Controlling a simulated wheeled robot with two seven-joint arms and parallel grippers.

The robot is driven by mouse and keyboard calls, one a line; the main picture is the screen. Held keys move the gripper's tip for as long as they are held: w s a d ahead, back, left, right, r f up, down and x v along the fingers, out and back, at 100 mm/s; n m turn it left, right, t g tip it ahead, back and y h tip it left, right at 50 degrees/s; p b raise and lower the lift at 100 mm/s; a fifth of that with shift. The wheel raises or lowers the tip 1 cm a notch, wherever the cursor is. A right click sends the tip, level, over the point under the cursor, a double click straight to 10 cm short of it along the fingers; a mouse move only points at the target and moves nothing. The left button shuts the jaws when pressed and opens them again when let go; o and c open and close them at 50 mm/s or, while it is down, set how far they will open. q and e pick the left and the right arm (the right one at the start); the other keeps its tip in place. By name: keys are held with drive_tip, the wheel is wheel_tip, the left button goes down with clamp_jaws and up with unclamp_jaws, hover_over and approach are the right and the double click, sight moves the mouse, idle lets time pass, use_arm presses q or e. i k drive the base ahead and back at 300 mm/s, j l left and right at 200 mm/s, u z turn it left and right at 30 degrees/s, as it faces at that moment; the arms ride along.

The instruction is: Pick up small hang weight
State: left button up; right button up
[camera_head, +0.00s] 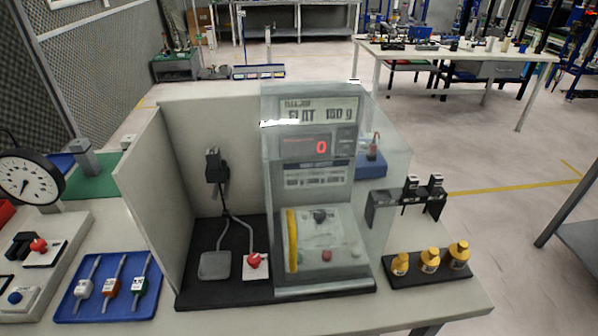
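Three yellow weights with dark markings stand in a row on a black tray at the right end of the table. The left one (400,264) looks smallest, the middle one (430,260) and the right one (458,255) a little larger. Behind them, a black rack (382,201) carries two small black-and-silver pieces (411,185) on its top. I cannot tell for certain which of these is the small hang weight. Neither of my grippers shows in the head view.
A blue tray (68,305) with three tools, a control box and a dial gauge (30,178) are at left. The table's front right corner is bare.

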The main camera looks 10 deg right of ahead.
sight(399, 267)
drive_tip(key=z, duration=1.05)
